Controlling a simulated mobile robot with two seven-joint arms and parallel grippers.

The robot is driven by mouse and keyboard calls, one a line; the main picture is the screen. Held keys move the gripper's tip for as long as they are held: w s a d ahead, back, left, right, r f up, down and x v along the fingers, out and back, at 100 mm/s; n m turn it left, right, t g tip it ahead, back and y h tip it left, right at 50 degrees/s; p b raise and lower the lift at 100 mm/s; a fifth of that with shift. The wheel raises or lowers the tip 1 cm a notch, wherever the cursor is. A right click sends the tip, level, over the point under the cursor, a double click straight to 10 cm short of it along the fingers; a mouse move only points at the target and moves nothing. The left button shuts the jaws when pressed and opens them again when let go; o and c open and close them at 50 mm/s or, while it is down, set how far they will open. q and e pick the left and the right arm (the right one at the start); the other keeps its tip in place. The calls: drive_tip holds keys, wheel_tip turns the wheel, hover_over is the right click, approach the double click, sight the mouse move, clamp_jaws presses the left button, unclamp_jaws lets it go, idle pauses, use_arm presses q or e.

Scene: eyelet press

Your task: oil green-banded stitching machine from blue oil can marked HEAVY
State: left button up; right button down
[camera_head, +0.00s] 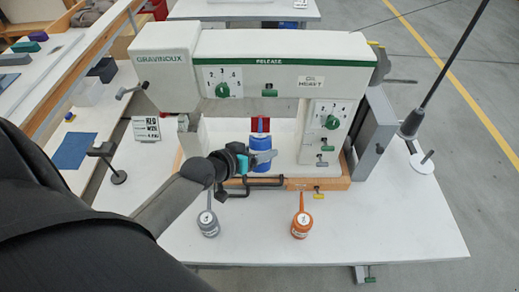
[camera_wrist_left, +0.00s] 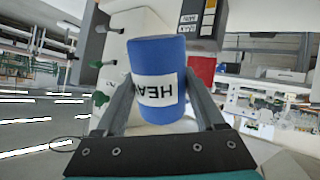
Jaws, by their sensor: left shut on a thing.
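The green-banded stitching machine (camera_head: 270,60) is white and stands on a wooden base on the white table. It has numbered dials with green knobs and a small white sign on its upper right. My left gripper (camera_head: 257,160) is shut on the blue oil can (camera_head: 261,143), upright under the machine's arm, in front of a red patch. In the left wrist view the blue can (camera_wrist_left: 158,55) fills the space between the fingers of my left gripper (camera_wrist_left: 160,105); its white label shows part of HEAVY, upside down. My right gripper is not in view.
A grey oil can (camera_head: 208,225) and an orange oil can (camera_head: 301,228) stand at the table's front. A dark clamp-like bar (camera_head: 265,182) lies along the machine's base. The front right tabletop (camera_head: 400,235) is clear.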

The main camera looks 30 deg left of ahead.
use_arm(q)
drive_tip(key=shift+w+p, duration=0.1)
drive_tip(key=shift+p, duration=0.2)
drive_tip(key=shift+f+g, duration=0.3)
drive_tip(key=shift+f, duration=0.4)
wheel_tip(320, 180, down, 2)
drive_tip(key=shift+n+g+h, duration=0.3)
drive_tip(key=shift+n+g, duration=0.1)
drive_tip(key=shift+f+g+b, duration=0.3)
drive_tip(key=shift+f, duration=0.65)
drive_tip(key=shift+p, duration=0.35)
drive_tip(key=shift+r+n+g+h+p, duration=0.3)
drive_tip(key=shift+r+g+p, duration=0.15)
drive_tip(key=shift+p, duration=0.35)
